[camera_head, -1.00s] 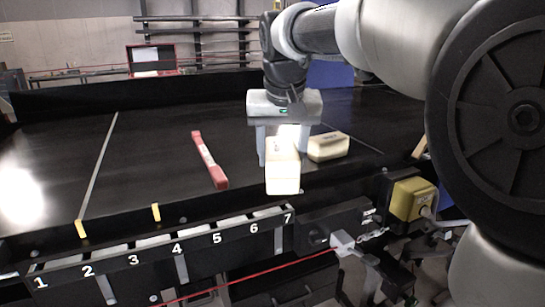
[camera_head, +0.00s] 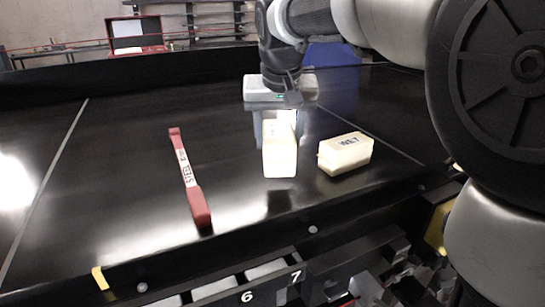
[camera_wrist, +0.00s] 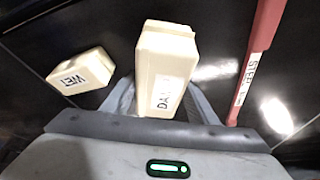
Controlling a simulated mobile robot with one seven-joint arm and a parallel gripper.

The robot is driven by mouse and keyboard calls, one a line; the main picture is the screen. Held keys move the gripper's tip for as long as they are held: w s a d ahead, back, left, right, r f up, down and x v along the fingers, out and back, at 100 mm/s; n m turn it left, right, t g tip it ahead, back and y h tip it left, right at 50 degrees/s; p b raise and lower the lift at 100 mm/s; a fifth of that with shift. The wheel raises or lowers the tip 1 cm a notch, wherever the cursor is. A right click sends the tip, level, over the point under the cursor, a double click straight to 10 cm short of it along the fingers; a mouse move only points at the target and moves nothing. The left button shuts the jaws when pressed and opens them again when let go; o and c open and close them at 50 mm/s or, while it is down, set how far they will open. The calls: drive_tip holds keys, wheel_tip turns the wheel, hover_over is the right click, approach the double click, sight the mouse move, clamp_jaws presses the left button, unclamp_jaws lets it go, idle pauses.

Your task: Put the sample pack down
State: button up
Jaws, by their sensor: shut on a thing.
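A cream sample pack (camera_head: 280,157) is held between the fingers of my gripper (camera_head: 281,128), over the black conveyor belt (camera_head: 120,185). In the wrist view the same pack (camera_wrist: 165,65) shows dark lettering beginning "DA", the rest cut off by the gripper. My gripper (camera_wrist: 160,100) is shut on it. I cannot tell whether the pack's underside touches the belt. A second cream pack (camera_head: 345,153), marked "WET", lies on the belt just right of the held one, with a gap between. It also shows in the wrist view (camera_wrist: 82,72), at left.
A red bar with a white label (camera_head: 190,178) lies on the belt to the left; the wrist view shows it at right (camera_wrist: 258,60). Numbered slots (camera_head: 215,287) line the belt's front edge. The belt's far left is clear. A red case (camera_head: 137,36) stands behind.

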drive_tip(key=shift+f, duration=3.35)
drive_tip(key=shift+f+b, duration=0.2)
drive_tip(key=shift+b, duration=0.2)
drive_tip(key=o, duration=1.6)
drive_tip(key=shift+c, duration=0.2)
drive_tip(key=shift+r, duration=0.1)
